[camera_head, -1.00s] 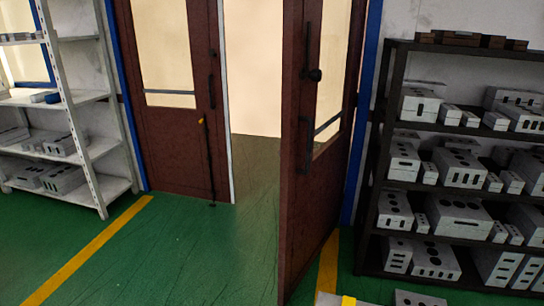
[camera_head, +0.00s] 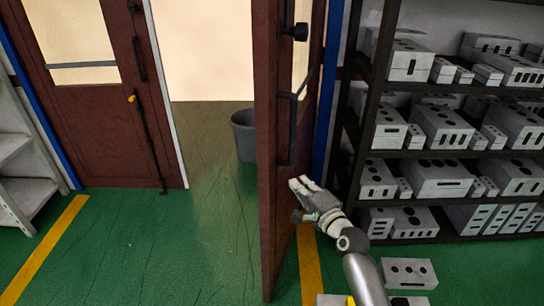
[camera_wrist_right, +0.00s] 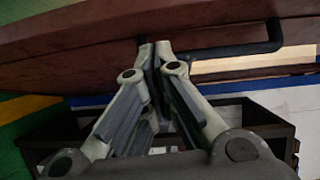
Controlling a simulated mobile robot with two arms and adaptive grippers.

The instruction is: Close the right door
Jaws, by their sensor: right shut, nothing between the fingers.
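The right door (camera_head: 266,150) is dark brown and stands open, swung toward me and seen nearly edge-on in the head view. Its black bar handle (camera_head: 289,130) and a round black knob (camera_head: 298,31) are on the face turned to the right. My right gripper (camera_head: 299,184) is shut and empty, just right of the door and below the handle. In the wrist view, the closed fingertips (camera_wrist_right: 153,46) lie close to the door (camera_wrist_right: 90,35) and the left end of its handle (camera_wrist_right: 240,48). I cannot tell if they touch. My left gripper is out of view.
The left door (camera_head: 110,130) looks shut. A grey bucket (camera_head: 243,136) stands beyond the doorway. A dark shelf rack (camera_head: 375,85) of grey blocks is close on the right, with a loose block (camera_head: 408,273) on the floor. Green floor (camera_head: 190,250) is clear left of the door.

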